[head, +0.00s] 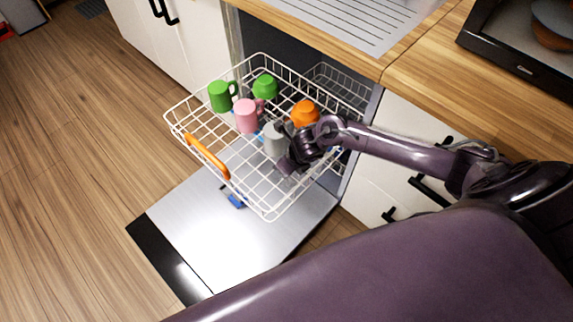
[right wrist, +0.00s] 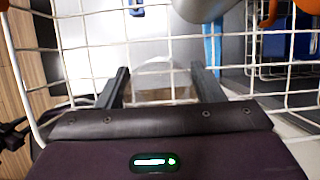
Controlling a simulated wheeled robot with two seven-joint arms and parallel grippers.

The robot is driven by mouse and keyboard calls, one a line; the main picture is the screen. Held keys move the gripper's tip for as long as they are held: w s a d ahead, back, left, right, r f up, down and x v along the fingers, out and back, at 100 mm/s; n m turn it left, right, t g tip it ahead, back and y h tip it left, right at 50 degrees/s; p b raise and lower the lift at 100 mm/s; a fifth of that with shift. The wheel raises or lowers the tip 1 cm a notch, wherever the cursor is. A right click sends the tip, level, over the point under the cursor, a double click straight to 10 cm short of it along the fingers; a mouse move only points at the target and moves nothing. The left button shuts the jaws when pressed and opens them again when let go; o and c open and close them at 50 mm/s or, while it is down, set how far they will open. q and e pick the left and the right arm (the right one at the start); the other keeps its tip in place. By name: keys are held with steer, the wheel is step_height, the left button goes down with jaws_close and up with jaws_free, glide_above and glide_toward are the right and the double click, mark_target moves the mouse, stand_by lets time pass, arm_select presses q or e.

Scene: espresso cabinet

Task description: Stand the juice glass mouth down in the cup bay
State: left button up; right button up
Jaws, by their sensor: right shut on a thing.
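The juice glass (right wrist: 165,70) is clear and hard to make out. In the right wrist view it shows as a faint pale shape between the two dark fingers of my right gripper (right wrist: 161,78), which is shut on it. Wires of the white rack (head: 268,217) pass close by it; I cannot tell whether it touches them, nor which way its mouth points. In the head view my right gripper (head: 287,164) is low over the rack's right part, just in front of a grey mug (head: 274,140); the glass is not distinguishable there. My left gripper is out of view. The cup bay's limits are unclear.
Two green mugs (head: 220,96) (head: 265,86), a pink mug (head: 246,115) and an orange mug (head: 304,112) stand in the rack near the grey one. An orange handle (head: 207,156) is on its front. The open door (head: 215,245) lies below. The rack's front looks bare.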

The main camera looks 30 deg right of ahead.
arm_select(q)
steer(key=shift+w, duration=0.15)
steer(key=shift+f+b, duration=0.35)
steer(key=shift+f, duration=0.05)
arm_select(e)
steer(key=shift+f, duration=0.35)
steer(key=o, duration=1.2)
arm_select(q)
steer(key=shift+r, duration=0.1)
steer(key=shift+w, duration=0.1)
arm_select(e)
steer(key=p+v, duration=0.1)
steer(key=v, duration=0.5)
steer(key=shift+s+d+r, duration=0.1)
steer(key=shift+r, duration=0.2)
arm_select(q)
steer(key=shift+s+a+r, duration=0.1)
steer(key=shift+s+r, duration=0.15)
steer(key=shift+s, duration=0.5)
arm_select(e)
steer(key=shift+s+r, duration=0.3)
steer(key=shift+r, duration=0.25)
